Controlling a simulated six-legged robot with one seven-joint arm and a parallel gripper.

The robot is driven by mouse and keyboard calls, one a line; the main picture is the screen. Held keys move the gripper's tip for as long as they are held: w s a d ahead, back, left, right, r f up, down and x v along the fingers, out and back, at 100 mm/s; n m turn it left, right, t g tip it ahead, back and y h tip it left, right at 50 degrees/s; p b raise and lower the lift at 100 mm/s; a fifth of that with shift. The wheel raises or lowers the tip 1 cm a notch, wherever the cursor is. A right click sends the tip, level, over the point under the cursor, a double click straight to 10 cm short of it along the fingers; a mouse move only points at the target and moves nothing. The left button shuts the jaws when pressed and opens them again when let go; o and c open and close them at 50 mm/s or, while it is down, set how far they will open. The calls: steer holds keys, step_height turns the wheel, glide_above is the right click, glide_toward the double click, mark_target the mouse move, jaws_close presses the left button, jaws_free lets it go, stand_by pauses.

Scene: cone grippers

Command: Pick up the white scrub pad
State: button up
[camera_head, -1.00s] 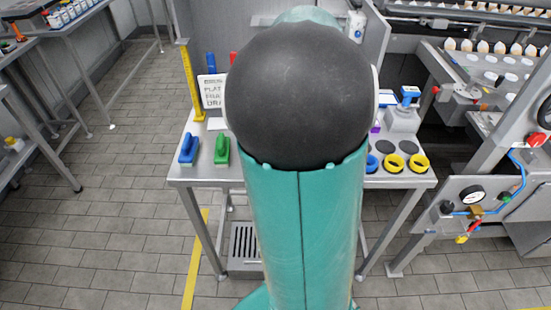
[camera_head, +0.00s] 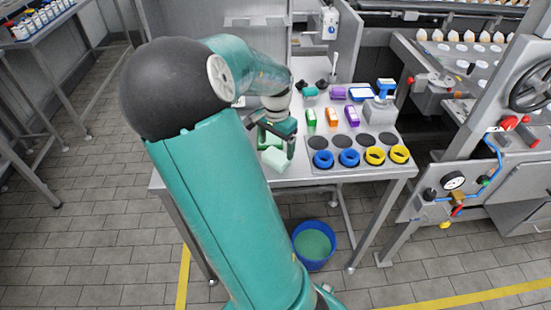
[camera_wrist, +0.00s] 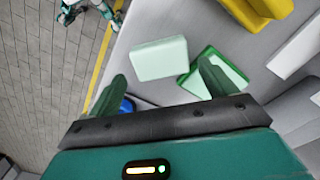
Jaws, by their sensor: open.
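A pale, mint-white block (camera_wrist: 158,59), which looks like the white scrub pad, lies on the steel table. It also shows in the head view (camera_head: 274,159), near the front edge and below my gripper. A similar pale pad with a green rim or backing (camera_wrist: 208,80) lies just right of it in the wrist view, partly behind one finger. My gripper (camera_wrist: 162,84) is open with nothing between its fingers. In the wrist view the pale block lies ahead of the gap between the fingers. The head view shows my gripper (camera_head: 276,137) low over the pads; contact cannot be told.
Blue and yellow rings (camera_head: 348,158) stand at the front right of the table (camera_head: 325,173). Green, orange and purple items (camera_head: 332,117) stand behind them. A yellow object (camera_wrist: 258,12) lies beyond the pads. A blue bucket (camera_head: 314,245) stands on the floor.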

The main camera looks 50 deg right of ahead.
mark_target(276, 155)
step_height(276, 155, down, 5)
steer(key=c, duration=0.8)
steer(key=shift+r, duration=0.5)
step_height(276, 155, up, 2)
steer(key=shift+r, duration=0.15)
steer(key=s+a+r, duration=0.7)
steer(key=s+r, duration=0.2)
steer(key=s, duration=0.3)
steer(key=shift+r, duration=0.35)
